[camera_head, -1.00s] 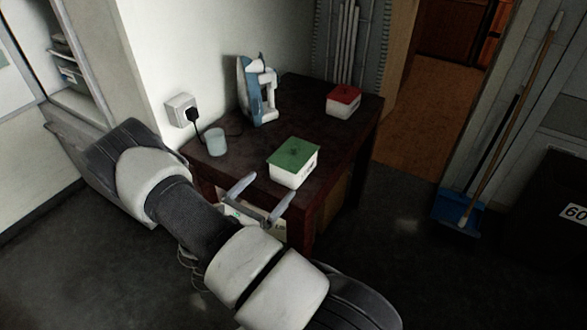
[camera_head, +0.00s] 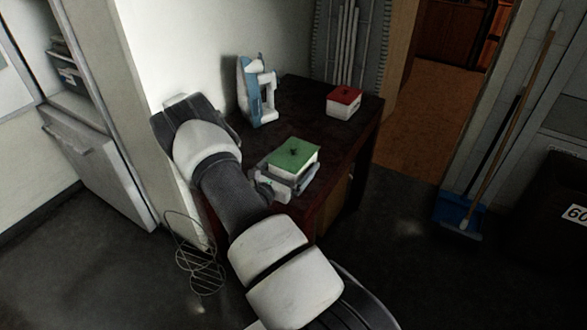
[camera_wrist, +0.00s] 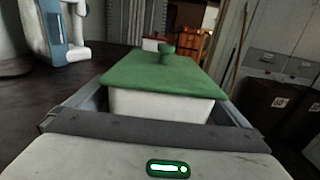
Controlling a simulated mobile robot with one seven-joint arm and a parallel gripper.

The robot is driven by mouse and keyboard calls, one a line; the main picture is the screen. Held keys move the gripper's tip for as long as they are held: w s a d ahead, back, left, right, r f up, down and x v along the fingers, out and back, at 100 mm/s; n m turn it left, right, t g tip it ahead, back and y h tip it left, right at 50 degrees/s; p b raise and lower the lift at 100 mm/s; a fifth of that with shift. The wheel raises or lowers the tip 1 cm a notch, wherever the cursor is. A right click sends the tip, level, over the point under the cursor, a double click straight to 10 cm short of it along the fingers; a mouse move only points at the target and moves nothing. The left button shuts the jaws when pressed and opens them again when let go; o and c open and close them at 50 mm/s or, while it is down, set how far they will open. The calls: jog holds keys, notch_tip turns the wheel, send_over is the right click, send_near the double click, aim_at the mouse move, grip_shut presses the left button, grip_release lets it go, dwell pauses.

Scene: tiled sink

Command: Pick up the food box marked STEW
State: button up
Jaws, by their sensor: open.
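A white food box with a green lid and knob (camera_head: 294,158) sits near the front edge of the dark table. A second white box with a red lid (camera_head: 344,101) stands farther back on the table. No STEW marking is readable on either box. My gripper (camera_head: 289,181) is open at the near side of the green-lidded box, with a finger on each side of it. In the wrist view, the green-lidded box (camera_wrist: 165,88) fills the middle between the fingers, its lid above them. Whether the fingers touch it is unclear. The red-lidded box (camera_wrist: 153,44) shows behind it.
The dark table (camera_head: 318,135) bears a blue and white appliance (camera_head: 257,91) at its back left, by the white wall. A wire rack (camera_head: 195,252) is on the left. A broom and blue dustpan (camera_head: 460,211) lean at the right. The table between the boxes is clear.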

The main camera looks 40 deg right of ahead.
jog(key=shift+r, duration=0.1)
jog(key=c, duration=1.6)
